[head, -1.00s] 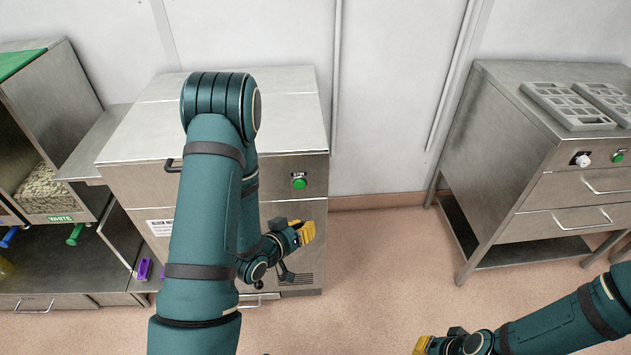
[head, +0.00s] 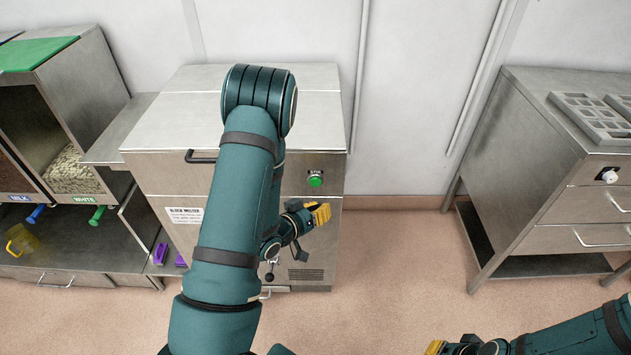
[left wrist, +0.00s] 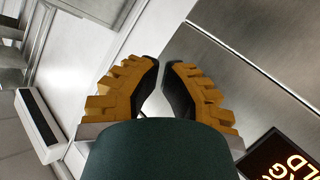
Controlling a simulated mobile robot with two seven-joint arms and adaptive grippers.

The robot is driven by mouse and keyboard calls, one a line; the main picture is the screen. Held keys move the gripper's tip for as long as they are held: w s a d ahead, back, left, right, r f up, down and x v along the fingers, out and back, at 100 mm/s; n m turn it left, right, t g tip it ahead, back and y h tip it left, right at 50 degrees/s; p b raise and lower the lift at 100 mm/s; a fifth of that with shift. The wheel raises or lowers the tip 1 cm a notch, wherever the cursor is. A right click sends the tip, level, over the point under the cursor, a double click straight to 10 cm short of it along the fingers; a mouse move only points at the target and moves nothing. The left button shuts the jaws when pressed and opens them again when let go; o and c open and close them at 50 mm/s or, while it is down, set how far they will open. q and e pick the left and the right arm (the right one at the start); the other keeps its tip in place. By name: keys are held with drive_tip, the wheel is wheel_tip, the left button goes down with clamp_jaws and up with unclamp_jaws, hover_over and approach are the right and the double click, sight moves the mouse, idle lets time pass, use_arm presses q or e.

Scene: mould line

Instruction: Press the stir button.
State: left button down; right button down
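The stir button (head: 315,181) is a round green button under a small dark label, on the upper right front of the steel block melter (head: 225,180). My left gripper (head: 320,213) is just below the button in the head view, apart from it in the picture. In the left wrist view its yellow ridged fingers (left wrist: 162,66) nearly meet at the tips, with nothing between them. The button is not visible in the left wrist view. My right gripper (head: 437,347) is cut off by the bottom edge of the head view, so its fingers are unclear.
A dispenser (head: 85,75) with coloured handles stands at the left, with a yellow jug (head: 22,240) below it. A steel cabinet (head: 530,150) carrying grey moulds (head: 590,115) stands at the right. Bare floor lies between melter and cabinet.

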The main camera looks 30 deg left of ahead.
sight(315, 182)
use_arm(q)
drive_tip(key=shift+w+a, duration=0.5)
drive_tip(key=shift+w, duration=0.3)
drive_tip(key=shift+w+a, duration=0.5)
drive_tip(key=shift+w, duration=0.35)
drive_tip(key=shift+w+a, duration=0.5)
drive_tip(key=shift+w, duration=0.3)
drive_tip(key=c, duration=1.7)
unclamp_jaws()
drive_tip(key=shift+w+a, duration=0.15)
clamp_jaws()
drive_tip(key=shift+w+a, duration=0.1)
drive_tip(key=shift+w, duration=0.1)
drive_tip(key=shift+w+a+b, duration=0.2)
drive_tip(key=shift+w+b, duration=0.15)
drive_tip(key=shift+s, duration=0.1)
drive_tip(key=shift+s+d, duration=0.45)
drive_tip(key=shift+s, duration=0.2)
